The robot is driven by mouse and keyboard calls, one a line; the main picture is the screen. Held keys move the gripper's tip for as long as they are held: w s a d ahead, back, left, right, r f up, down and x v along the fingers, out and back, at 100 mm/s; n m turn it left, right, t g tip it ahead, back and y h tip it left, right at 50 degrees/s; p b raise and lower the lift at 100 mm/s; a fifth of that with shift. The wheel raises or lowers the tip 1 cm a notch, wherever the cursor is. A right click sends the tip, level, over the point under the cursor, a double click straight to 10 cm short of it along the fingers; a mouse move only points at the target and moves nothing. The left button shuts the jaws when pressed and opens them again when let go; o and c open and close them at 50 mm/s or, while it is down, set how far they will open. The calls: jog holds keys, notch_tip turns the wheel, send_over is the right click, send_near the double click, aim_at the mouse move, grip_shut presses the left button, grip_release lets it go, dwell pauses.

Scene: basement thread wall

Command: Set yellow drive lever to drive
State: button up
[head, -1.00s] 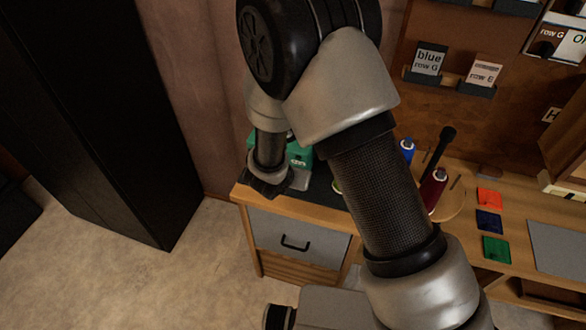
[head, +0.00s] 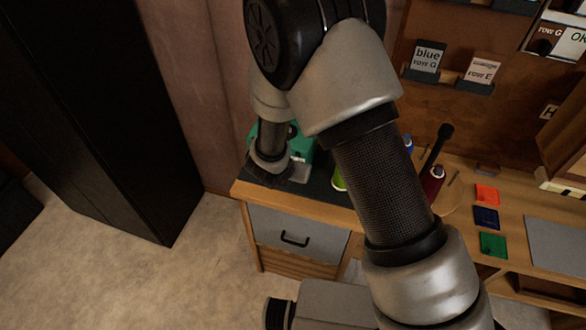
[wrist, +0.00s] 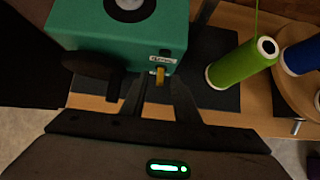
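The yellow drive lever (wrist: 160,76) is a small tab on the front face of the green machine (wrist: 90,25) in the wrist view. A small white label with dark lettering (wrist: 162,59) sits just above it. My gripper (wrist: 158,92) is open, with one dark finger to each side of the lever; I cannot tell whether either finger touches it. In the head view my gripper (head: 280,172) is at the front of the green machine (head: 305,145), which my arm partly covers. The lever is hidden there.
The machine stands on a dark mat (wrist: 215,98) at the bench's left end. A green thread spool (wrist: 240,65) is close to the right, with a blue spool (wrist: 302,57) beyond it on a round wooden tray (wrist: 285,92). A black cabinet (head: 90,120) stands left.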

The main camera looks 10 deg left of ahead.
jog(key=shift+r, duration=0.1)
jog(key=p+v, duration=0.2)
jog(key=v, duration=1.5)
jog(key=shift+p, duration=0.35)
jog(key=shift+s+r, duration=0.1)
jog(key=d+r+m+g+h, duration=0.1)
jog(key=d+r+m+h, duration=0.1)
jog(key=d+r+m, duration=0.7)
jog(key=d+r+m+g+h, duration=0.1)
jog(key=d+r+m, duration=0.4)
jog(key=d+m, duration=0.4)
jog(key=s+d+r+m+y+p, duration=0.1)
jog(key=s+d+r+m+y, duration=0.1)
jog(key=s+r+m, duration=0.3)
jog(key=s+d+r+m+y, duration=0.2)
jog(key=s+d+r+m, duration=0.2)
jog(key=m, duration=0.7)
jog(key=shift+s+d+r+p, duration=0.35)
jog(key=shift+s+d, duration=0.35)
jog(key=shift+s, duration=0.45)
